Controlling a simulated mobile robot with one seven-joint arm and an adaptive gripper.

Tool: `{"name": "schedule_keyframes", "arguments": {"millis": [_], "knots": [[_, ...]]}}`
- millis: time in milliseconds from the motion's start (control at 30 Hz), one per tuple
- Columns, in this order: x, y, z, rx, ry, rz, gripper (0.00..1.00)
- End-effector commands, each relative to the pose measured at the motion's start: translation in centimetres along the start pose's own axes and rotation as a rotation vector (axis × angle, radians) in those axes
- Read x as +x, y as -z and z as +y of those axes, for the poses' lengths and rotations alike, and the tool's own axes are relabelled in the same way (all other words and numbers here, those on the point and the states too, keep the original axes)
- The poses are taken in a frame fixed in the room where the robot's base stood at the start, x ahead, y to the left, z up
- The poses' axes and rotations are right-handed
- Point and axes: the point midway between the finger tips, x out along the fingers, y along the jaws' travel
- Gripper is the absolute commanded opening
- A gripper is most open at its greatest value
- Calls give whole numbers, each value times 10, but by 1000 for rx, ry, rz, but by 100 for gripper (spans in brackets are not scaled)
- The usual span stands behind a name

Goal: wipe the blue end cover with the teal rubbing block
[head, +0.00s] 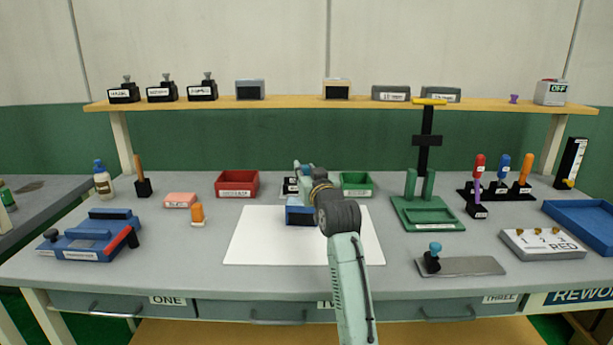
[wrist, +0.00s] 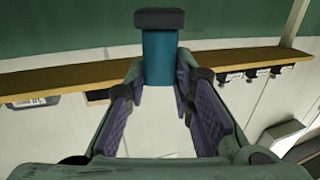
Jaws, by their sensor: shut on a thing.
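The blue end cover (head: 298,218) appears to be the blue piece with a dark front on the white sheet (head: 260,245), partly hidden by my arm. In the wrist view the teal rubbing block (wrist: 159,58) is a teal body with a dark, wider pad at its far end. My gripper (wrist: 160,75) is shut on the teal body, with the pad beyond the fingertips. In the head view my gripper (head: 303,172) is above and behind the blue cover, small and partly hidden by my wrist. I see no contact between block and cover.
A red bin (head: 237,183) and a green bin (head: 356,184) stand behind the sheet. A green fixture (head: 428,213) with two posts is to the right. A blue fixture (head: 90,238) is at left. A shelf (head: 290,103) with boxes runs along the back. The sheet is otherwise clear.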

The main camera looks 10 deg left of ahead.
Motion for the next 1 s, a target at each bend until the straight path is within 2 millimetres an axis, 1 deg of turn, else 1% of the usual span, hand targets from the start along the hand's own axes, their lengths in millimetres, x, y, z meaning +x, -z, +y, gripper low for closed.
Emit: {"name": "schedule_keyframes", "arguments": {"millis": [33, 400, 500, 1000], "knots": [[1, 9, -1, 0, 1, 0, 0], [4, 40, -2, 0, -3, 0, 0], [5, 43, -2, 0, -3, 0, 0], [5, 42, -2, 0, -3, 0, 0]]}}
